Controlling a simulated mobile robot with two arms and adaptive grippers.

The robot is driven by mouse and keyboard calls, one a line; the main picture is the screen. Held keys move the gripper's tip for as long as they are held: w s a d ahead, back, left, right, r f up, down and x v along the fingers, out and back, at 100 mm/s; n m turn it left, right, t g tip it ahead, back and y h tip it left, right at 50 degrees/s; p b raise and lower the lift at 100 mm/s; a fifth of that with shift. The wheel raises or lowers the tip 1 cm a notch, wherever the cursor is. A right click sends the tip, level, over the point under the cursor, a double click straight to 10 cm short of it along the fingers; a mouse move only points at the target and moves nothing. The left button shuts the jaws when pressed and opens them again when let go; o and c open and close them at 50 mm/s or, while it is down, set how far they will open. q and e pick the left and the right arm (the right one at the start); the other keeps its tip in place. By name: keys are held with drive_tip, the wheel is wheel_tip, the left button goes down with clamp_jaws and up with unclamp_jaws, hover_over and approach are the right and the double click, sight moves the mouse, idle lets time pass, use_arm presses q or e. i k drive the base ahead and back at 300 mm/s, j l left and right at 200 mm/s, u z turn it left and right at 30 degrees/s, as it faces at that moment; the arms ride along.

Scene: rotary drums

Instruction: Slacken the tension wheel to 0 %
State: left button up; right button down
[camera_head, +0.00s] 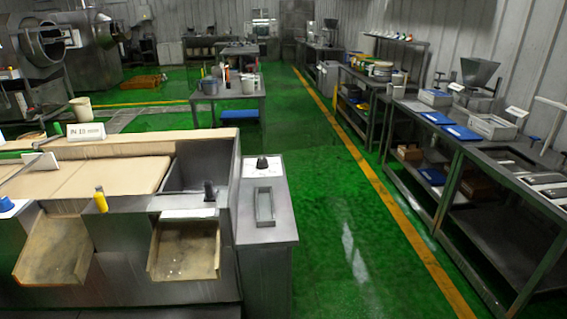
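No thing in the camera_head view can be clearly made out as the tension wheel, and I can read no percentage. A steel machine (125,235) with a tan belt-like top (105,177) stands at the near left, cut off by the left edge. A blue knob-like part (6,204) shows at its left end. A yellow upright handle (101,199) and a black knob (210,191) stand along its front. A green-tipped rod (57,129) rises behind the top, beside a small white sign (86,131). Neither of my grippers is in view.
A steel pedestal (266,225) with a black knob (262,163) stands right of the machine. Steel benches (450,150) line the right wall. A smaller table (228,93) stands behind. The green floor (335,210) between pedestal and benches is clear.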

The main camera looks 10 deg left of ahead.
sight(262, 164)
drive_tip(key=i+l, duration=0.25)
drive_tip(key=i+l+u, duration=0.15)
drive_tip(key=l, duration=0.3)
drive_tip(key=i+l, duration=0.3)
drive_tip(key=i+l+u, duration=0.1)
drive_tip(key=l, duration=0.4)
drive_tip(key=i+l, duration=0.3)
drive_tip(key=l+u, duration=0.05)
drive_tip(key=l, duration=0.05)
